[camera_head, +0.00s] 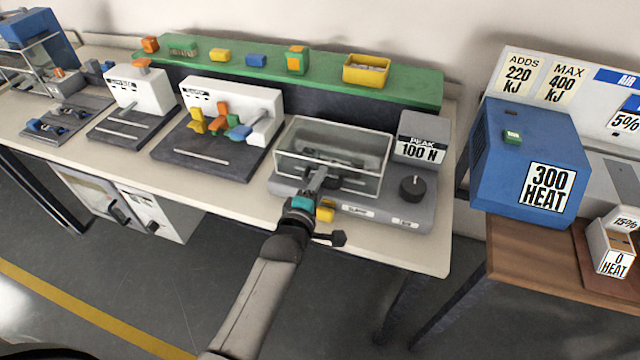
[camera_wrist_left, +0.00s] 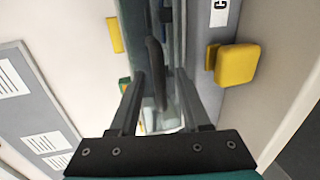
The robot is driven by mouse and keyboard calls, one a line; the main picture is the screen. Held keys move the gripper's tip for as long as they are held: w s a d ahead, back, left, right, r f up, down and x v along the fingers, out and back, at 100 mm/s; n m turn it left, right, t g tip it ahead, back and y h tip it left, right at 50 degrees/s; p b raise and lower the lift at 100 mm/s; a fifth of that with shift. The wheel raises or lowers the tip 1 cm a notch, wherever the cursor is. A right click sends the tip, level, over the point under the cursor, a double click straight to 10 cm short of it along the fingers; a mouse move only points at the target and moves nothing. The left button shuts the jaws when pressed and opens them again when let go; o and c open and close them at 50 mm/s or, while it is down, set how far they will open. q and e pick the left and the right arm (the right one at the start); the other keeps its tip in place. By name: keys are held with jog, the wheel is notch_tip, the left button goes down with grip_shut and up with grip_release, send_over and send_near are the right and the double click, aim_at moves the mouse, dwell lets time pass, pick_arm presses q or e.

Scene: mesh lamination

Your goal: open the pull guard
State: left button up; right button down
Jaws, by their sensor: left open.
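The pull guard (camera_head: 368,165) is a clear box with a pale frame over the grey test machine (camera_head: 385,212) with the "PEAK 100 N" display. It looks closed over the parts inside. My left gripper (camera_head: 318,179) is at the guard's front side, by its dark handle. In the left wrist view the dark bar handle (camera_wrist_left: 155,68) runs between the two fingers of my left gripper (camera_wrist_left: 158,88). The fingers are open, with a gap on each side of the handle. In the head view my gripper partly hides the handle. My right gripper is not seen.
A yellow button (camera_head: 325,210) sits on the machine's front beside my left gripper; it also shows in the wrist view (camera_wrist_left: 237,65). A black knob (camera_head: 412,187) is to the right. White fixtures (camera_head: 250,97) stand left, a green shelf (camera_head: 400,85) behind.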

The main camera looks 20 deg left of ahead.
pick_arm(q)
grip_shut()
dwell(0.3)
dwell(1.1)
